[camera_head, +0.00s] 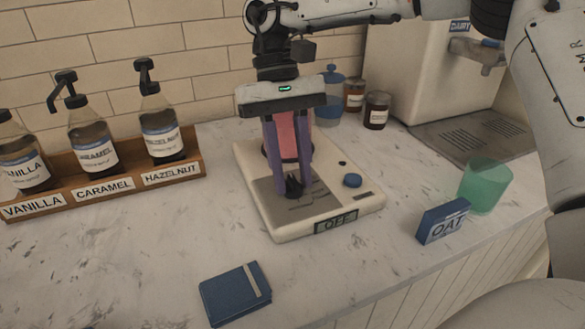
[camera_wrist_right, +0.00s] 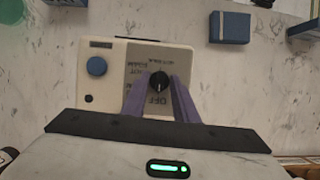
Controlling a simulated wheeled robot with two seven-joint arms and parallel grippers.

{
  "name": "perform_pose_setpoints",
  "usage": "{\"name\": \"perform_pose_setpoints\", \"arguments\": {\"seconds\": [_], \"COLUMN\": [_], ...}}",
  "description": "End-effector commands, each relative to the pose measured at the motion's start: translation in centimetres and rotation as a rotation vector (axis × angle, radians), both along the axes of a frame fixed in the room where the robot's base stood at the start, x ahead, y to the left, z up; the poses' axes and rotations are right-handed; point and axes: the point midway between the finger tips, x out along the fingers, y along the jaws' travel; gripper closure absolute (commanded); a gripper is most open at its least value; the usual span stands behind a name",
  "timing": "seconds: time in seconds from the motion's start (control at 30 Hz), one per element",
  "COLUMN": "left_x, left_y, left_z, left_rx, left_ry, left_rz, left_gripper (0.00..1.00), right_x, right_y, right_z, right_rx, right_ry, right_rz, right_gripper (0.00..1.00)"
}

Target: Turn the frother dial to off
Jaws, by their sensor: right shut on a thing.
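The frother (camera_head: 355,207) is a flat white unit on the marble counter, with a front display (camera_head: 336,222) that appears to read OFF. Its black dial (camera_head: 294,186) sits on the grey top panel; in the wrist view the dial (camera_wrist_right: 160,81) has printed labels around it, OFF among them. My right gripper (camera_head: 293,183) points down from above, its purple fingers shut on the dial. In the wrist view the right gripper (camera_wrist_right: 160,92) has a finger on each side of the dial. The fingers hide part of the panel and its labels. My left gripper is not in view.
A blue button (camera_head: 352,180) is right of the dial. A blue OAT box (camera_head: 442,221) and green cup (camera_head: 485,185) stand to the right. A blue notebook (camera_head: 235,293) lies in front. A wooden syrup rack (camera_head: 105,187) is left; jars (camera_head: 376,111) stand behind.

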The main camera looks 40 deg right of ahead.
Motion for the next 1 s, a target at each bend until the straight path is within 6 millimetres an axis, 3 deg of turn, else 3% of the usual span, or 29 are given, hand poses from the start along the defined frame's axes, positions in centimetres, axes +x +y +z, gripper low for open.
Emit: {"name": "perform_pose_setpoints", "arguments": {"seconds": [0.63,0.67,0.77,1.0], "left_x": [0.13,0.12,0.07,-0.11], "left_y": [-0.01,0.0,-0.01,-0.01], "left_z": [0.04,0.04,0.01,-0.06], "left_rx": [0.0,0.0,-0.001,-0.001], "left_ry": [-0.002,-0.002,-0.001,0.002], "left_rz": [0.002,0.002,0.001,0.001], "left_gripper": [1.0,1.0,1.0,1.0], "right_x": [0.05,0.05,0.05,0.03], "right_y": [0.04,0.04,0.04,0.03], "right_z": [-0.02,-0.02,-0.02,-0.01], "right_rx": [0.0,0.0,-0.001,0.0], "right_ry": [-0.002,-0.002,-0.002,-0.001], "right_rz": [0.055,0.055,0.054,0.053], "right_gripper": [0.96,0.72,0.56,0.56]}}
